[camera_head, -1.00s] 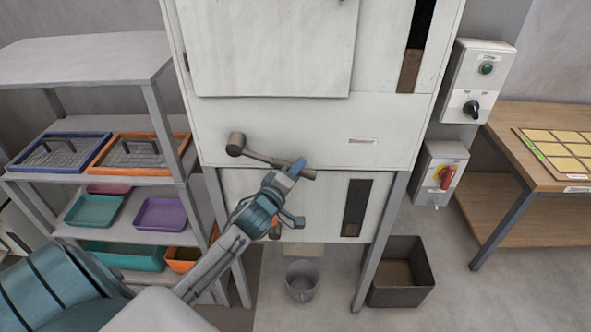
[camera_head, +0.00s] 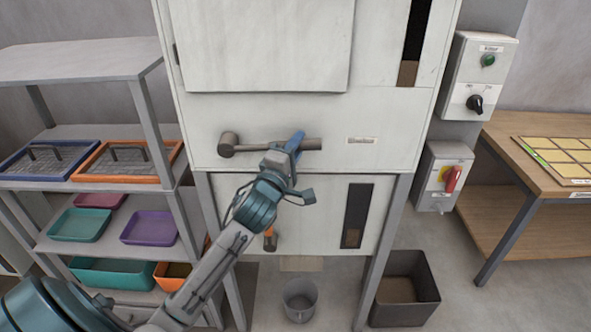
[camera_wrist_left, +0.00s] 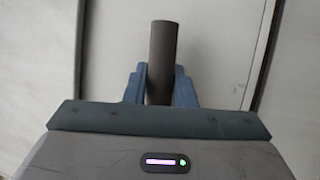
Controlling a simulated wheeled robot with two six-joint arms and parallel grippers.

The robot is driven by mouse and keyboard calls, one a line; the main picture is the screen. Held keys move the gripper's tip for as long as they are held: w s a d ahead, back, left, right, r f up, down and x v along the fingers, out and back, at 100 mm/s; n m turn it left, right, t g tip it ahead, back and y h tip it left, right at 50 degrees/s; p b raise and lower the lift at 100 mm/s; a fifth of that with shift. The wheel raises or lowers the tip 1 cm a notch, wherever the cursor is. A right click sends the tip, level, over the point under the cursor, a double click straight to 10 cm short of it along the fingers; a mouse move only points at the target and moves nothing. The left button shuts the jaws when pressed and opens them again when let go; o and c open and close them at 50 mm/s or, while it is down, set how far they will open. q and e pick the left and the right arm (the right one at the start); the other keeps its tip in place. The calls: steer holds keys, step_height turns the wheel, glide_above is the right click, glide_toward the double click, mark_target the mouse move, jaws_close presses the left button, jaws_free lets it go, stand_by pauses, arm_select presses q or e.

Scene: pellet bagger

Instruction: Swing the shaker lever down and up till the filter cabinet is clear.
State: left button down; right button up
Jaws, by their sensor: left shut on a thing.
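The shaker lever (camera_head: 258,147) is a dark grey bar on a round hub (camera_head: 228,145) on the front of the pale filter cabinet (camera_head: 300,112). It points right and lies about level. My left gripper (camera_head: 294,145) is shut on the lever near its free end. In the left wrist view the lever's end (camera_wrist_left: 163,50) stands between the two blue fingers (camera_wrist_left: 160,84). A tall dark window (camera_head: 418,40) at the cabinet's upper right shows brown material in its lower part. A lower window (camera_head: 356,215) shows a little brown at its bottom. My right gripper is not in view.
A shelf with coloured trays (camera_head: 80,160) stands at left. Control boxes (camera_head: 478,75) with a green button and a red switch (camera_head: 452,179) hang at right. A grey bucket (camera_head: 300,300) and a dark bin (camera_head: 404,290) stand below. A wooden table (camera_head: 535,150) is at far right.

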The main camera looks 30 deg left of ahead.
arm_select(q)
steer(key=shift+r+n+b, duration=0.55)
steer(key=shift+r+n, duration=0.05)
steer(key=shift+r, duration=0.1)
steer(key=shift+s+a+r+n+t+y+b, duration=0.15)
steer(key=shift+r+n+t+y+b, duration=0.3)
steer(key=shift+r, duration=0.35)
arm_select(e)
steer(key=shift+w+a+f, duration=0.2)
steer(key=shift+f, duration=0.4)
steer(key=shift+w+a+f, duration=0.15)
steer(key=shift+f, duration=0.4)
arm_select(q)
steer(key=c, duration=1.2)
jaws_free()
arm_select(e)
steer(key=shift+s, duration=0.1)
